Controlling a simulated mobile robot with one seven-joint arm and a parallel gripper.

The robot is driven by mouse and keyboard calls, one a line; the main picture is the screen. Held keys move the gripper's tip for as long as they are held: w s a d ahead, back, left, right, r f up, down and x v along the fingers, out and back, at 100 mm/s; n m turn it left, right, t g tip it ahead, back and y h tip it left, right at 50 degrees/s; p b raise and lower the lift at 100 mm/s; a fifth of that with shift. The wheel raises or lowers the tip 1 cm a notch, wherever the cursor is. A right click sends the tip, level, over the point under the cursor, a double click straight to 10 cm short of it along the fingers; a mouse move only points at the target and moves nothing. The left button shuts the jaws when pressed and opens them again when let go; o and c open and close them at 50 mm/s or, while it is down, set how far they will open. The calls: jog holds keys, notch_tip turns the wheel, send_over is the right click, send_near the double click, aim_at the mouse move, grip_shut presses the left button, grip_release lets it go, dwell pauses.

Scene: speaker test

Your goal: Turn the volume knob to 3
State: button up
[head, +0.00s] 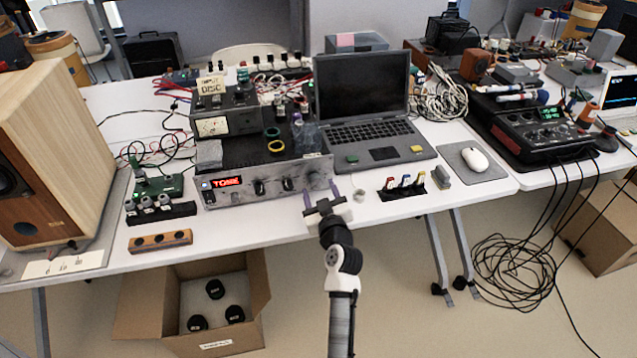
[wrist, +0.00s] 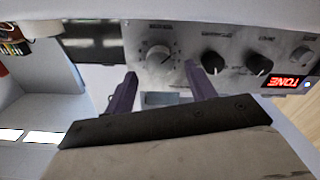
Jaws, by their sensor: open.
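The amplifier (head: 225,195) stands at the table's front edge, its grey face toward me with a red-lit "TONE" display. In the wrist view, where the panel appears upside down, a large silver knob (wrist: 158,54) has scale marks around it; its label is too small to read. Two black knobs (wrist: 213,62) (wrist: 258,64) and a smaller silver knob (wrist: 303,56) sit to its right there. My gripper (head: 321,190) is open before the panel's right end. In the wrist view its purple fingers (wrist: 160,72) point at the large silver knob, one to each side, seemingly short of it.
A laptop (head: 372,130) stands behind right of the amplifier, and a meter box (head: 225,115) rests on top. A rack with coloured pieces (head: 402,188) and a small light cup (head: 360,195) lie right of my gripper. A wooden block with holes (head: 160,241) lies left.

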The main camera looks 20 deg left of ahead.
jog(key=shift+x, duration=0.9)
jog(key=c, duration=1)
jog(key=shift+o, duration=0.2)
jog(key=shift+m, duration=0.3)
